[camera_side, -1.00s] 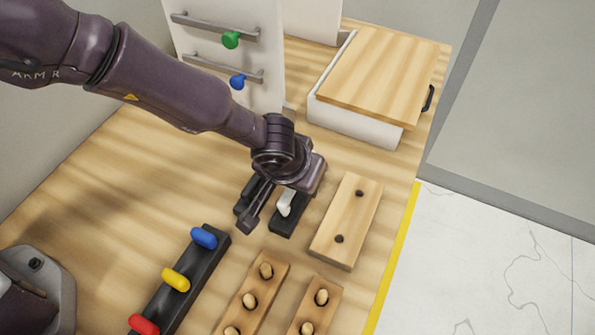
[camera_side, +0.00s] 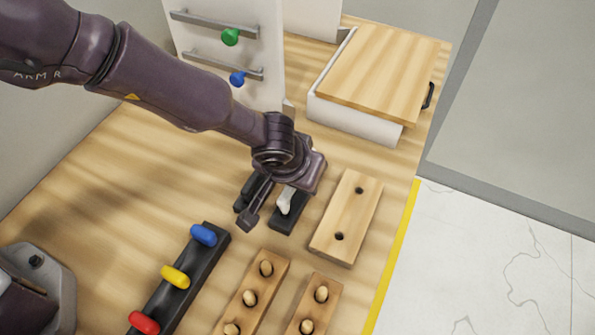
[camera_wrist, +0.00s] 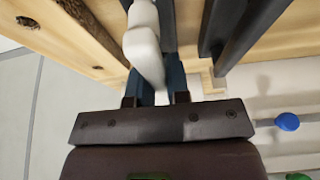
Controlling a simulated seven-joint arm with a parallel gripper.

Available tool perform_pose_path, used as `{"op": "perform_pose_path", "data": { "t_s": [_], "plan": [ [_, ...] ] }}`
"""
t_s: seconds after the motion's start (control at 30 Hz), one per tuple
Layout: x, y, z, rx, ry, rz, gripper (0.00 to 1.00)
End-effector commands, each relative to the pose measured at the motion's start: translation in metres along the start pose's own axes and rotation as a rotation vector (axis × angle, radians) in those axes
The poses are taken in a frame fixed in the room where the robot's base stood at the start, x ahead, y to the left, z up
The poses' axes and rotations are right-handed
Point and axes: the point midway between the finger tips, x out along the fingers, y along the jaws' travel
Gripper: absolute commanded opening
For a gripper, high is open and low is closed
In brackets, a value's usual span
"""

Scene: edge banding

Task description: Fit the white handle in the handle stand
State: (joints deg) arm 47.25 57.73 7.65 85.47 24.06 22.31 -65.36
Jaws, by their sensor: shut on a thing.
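The white handle (camera_side: 285,203) stands at a dark block (camera_side: 287,222) near the middle of the table in the side view. My gripper (camera_side: 292,188) is directly above it, shut on it. In the wrist view the white handle (camera_wrist: 143,45) runs up from between my gripper's bluish fingers (camera_wrist: 161,85). The handle's lower end and its contact with the dark block are hard to make out, so I cannot tell how deep it sits. A long black stand (camera_side: 180,275) with blue, yellow and red handles lies to the lower left.
A wooden block with two holes (camera_side: 346,220) is close on the right. Two wooden peg blocks (camera_side: 252,298) are in front. A white box with a wooden lid (camera_side: 375,75) and a drawer cabinet (camera_side: 230,60) stand behind. Bare table lies left of the gripper.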

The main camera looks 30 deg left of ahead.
Motion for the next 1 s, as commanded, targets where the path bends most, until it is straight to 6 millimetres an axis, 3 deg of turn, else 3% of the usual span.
{"op": "perform_pose_path", "data": {
  "t_s": [1.0],
  "plan": [
    [0.0076,0.0001,0.0029,0.001,0.001,0.0,0.0]
  ]
}}
